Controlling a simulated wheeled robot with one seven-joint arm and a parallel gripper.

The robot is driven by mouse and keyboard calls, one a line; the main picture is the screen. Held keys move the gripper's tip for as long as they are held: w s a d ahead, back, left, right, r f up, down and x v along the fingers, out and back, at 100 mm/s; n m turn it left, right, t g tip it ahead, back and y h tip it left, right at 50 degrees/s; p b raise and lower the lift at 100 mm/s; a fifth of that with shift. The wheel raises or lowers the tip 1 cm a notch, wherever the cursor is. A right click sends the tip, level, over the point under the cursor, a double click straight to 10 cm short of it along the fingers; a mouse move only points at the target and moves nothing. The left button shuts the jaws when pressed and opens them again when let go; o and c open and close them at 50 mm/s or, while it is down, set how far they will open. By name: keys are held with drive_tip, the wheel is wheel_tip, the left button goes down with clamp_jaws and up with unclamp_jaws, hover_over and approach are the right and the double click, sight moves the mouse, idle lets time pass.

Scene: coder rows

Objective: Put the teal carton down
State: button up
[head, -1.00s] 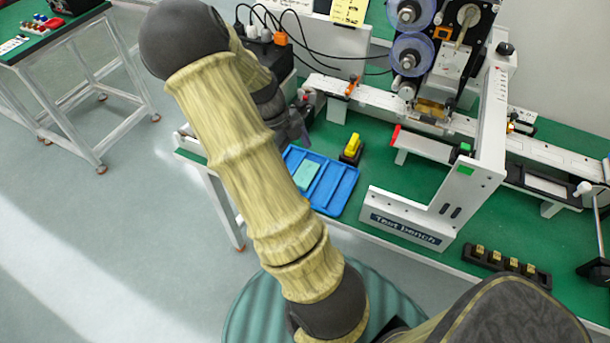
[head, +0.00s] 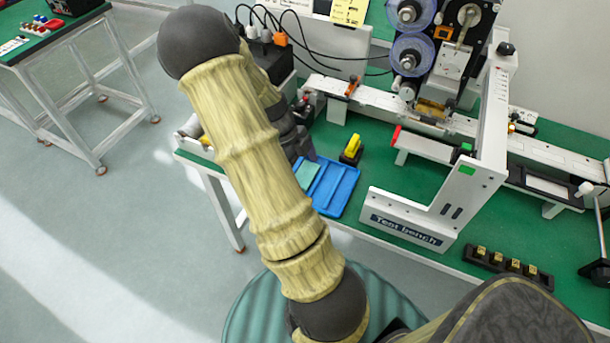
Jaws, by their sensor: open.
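The teal carton (head: 312,173) lies in the left part of the blue tray (head: 346,190) on the green bench top. Part of it and the tray's left side are hidden behind my arm and gripper. My gripper (head: 306,156) is the dark grey end behind my arm, at the carton's far left end. Its jaws are open, though the fingers are mostly hidden. I cannot tell whether they touch the carton.
A yellow-topped black block (head: 351,149) stands just behind the tray. The white test bench frame (head: 405,218) rises to the right. A black holder with several small pieces (head: 507,266) lies at the front right. The tray's right compartments look empty.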

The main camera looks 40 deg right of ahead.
sight(302, 172)
drive_tip(key=c, duration=1)
drive_tip(key=shift+o, duration=0.2)
wheel_tip(302, 172, up, 10)
drive_tip(key=p, duration=0.1)
idle(0.3)
